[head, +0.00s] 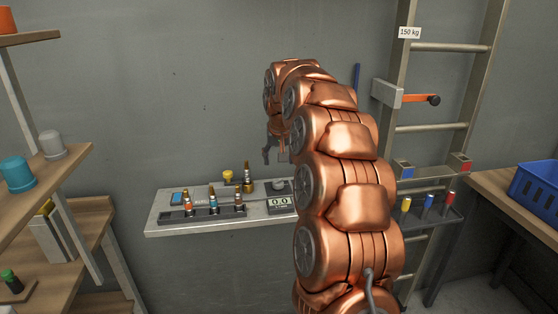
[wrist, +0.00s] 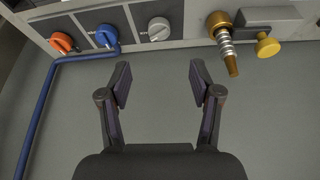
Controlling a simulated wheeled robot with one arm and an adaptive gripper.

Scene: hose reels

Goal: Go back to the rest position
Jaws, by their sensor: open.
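My gripper (wrist: 160,82) is open in the wrist view, with its two dark fingers apart and nothing between them. In the head view my gripper (head: 274,152) is small, near the wall above the shelf, and partly hidden by my copper arm. In the wrist view, beyond the fingertips, are an orange knob (wrist: 61,43), a blue knob (wrist: 107,37), a grey knob (wrist: 159,29), a brass fitting with a spring (wrist: 222,38) and a yellow knob (wrist: 267,45). The fingers look apart from all of these.
A ladder (head: 445,127) with an orange-handled bracket (head: 418,99) stands to the right, beside a blue crate (head: 538,190). Wooden shelves (head: 60,165) stand left. The upper-left wall is bare.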

